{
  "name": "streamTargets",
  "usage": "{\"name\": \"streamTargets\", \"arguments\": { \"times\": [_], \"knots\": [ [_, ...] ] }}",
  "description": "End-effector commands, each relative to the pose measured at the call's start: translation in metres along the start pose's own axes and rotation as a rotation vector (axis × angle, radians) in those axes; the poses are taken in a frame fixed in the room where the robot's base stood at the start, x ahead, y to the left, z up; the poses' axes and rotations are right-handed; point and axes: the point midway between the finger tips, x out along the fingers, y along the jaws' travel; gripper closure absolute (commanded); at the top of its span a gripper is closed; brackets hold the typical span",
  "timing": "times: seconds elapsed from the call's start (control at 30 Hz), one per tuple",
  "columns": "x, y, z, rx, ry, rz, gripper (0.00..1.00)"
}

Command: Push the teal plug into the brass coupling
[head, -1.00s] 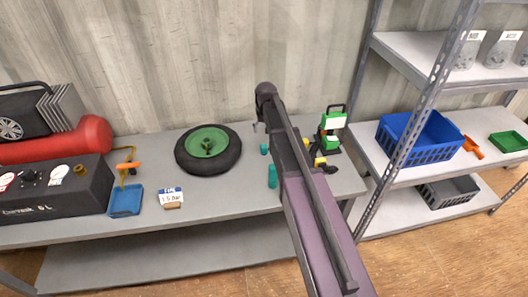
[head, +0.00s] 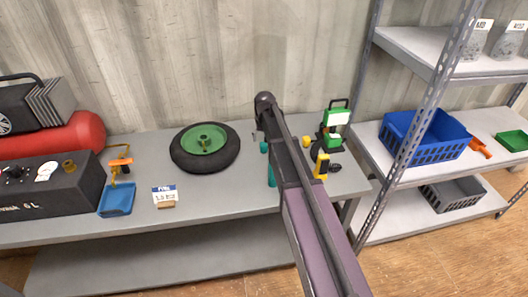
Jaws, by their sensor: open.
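Two teal pieces show at the left edge of my arm on the bench: a small one (head: 264,147) farther back and a taller one (head: 271,175) nearer, partly covered by the arm. I cannot tell which is the plug. My arm crosses the middle of the head view. My gripper cannot be made out; the arm appears to hide it.
The grey bench (head: 228,196) also bears a wheel with a green hub (head: 205,139), a blue tray (head: 117,199), a small price-like sign (head: 164,196), a green device (head: 335,120) and a yellow item (head: 321,165). A red tank (head: 85,136) stands at left. Shelving with a blue crate (head: 424,137) is at right.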

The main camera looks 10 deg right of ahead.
Motion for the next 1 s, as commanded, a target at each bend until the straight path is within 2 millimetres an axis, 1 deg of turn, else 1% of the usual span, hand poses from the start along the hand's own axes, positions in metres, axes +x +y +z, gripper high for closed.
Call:
{"name": "streamTargets", "arguments": {
  "times": [0.03,0.57,0.77,1.0],
  "knots": [
    [0.003,0.000,0.000,0.000,0.000,0.000,0.17],
    [0.005,-0.001,0.000,-0.001,0.000,0.000,0.17],
    [0.016,-0.001,0.002,-0.001,0.000,0.000,0.17],
    [0.035,0.000,0.004,-0.001,0.000,0.000,0.17]
  ]
}}
